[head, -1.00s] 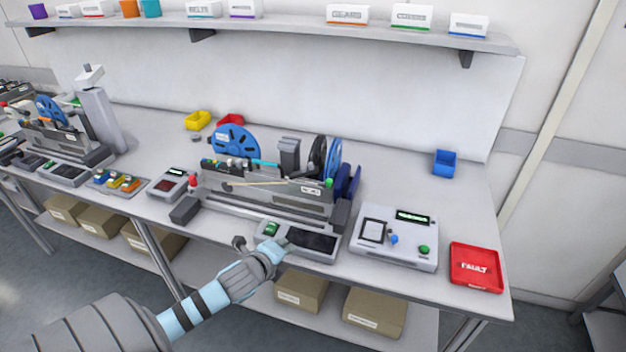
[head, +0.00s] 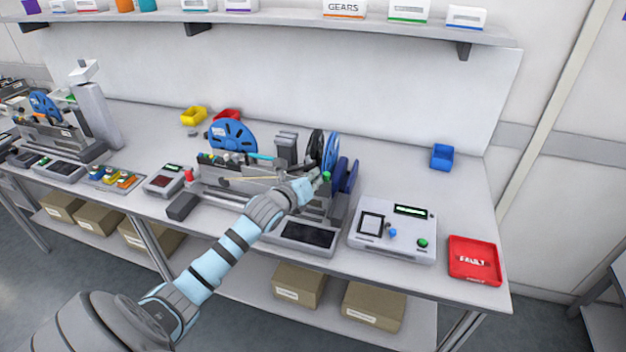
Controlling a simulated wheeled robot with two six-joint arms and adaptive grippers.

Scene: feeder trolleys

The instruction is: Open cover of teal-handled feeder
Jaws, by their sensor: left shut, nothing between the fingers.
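The feeder trolley (head: 240,185) stands on the bench in the middle of the head view, with blue reels at its back. A small teal bar (head: 262,157), which looks like the teal handle, lies along its top edge; the cover itself is hard to make out. My left gripper (head: 317,178) is shut and empty. My forearm hides part of the trolley's front. My right gripper is out of view.
A tester box (head: 394,230) and a red fault tray (head: 474,261) stand to the right. A dark-screened panel (head: 308,234) lies in front of the trolley. A blue bin (head: 442,157) sits at the back right, with clear bench around it.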

